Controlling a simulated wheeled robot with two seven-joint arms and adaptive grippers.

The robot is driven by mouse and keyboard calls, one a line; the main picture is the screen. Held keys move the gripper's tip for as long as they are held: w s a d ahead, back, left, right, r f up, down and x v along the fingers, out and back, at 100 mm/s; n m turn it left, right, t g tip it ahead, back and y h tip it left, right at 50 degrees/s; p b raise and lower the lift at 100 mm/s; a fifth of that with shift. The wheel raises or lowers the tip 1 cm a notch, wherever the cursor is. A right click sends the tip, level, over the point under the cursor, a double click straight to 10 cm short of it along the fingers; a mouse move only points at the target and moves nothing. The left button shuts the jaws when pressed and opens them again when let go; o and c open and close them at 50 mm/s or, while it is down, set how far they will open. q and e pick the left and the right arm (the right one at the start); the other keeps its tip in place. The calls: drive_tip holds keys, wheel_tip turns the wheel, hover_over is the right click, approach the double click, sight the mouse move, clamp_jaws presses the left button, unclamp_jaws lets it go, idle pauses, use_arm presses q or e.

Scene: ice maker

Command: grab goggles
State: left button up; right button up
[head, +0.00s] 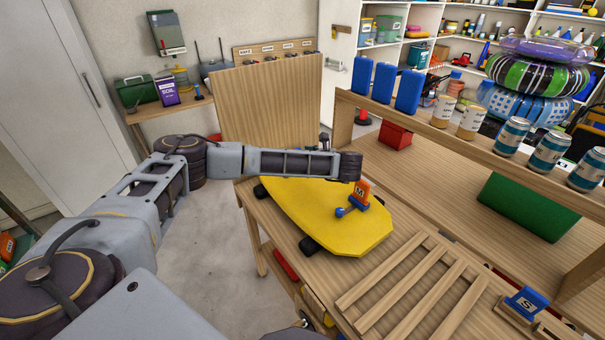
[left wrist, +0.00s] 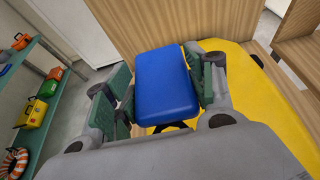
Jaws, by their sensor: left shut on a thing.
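In the left wrist view, my left gripper (left wrist: 165,88) is shut on a blue block-shaped thing (left wrist: 166,84) with rounded corners. Its green finger pads press on the block's two sides. I cannot tell whether this block is the goggles or belongs to them. I make out no goggles for certain in either view. The board also shows below and right of the block in the left wrist view (left wrist: 238,70). My right gripper is not in view.
An orange and blue piece (head: 358,193) stands on the board. A wooden slatted rack (head: 410,280) lies to its right. A tall wooden panel (head: 265,100) stands behind the arm. A raised shelf (head: 480,140) holds blue containers (head: 384,82) and several cans (head: 548,150).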

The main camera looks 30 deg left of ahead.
use_arm(q)
wheel_tip(320, 180, up, 12)
drive_tip(key=b, duration=0.1)
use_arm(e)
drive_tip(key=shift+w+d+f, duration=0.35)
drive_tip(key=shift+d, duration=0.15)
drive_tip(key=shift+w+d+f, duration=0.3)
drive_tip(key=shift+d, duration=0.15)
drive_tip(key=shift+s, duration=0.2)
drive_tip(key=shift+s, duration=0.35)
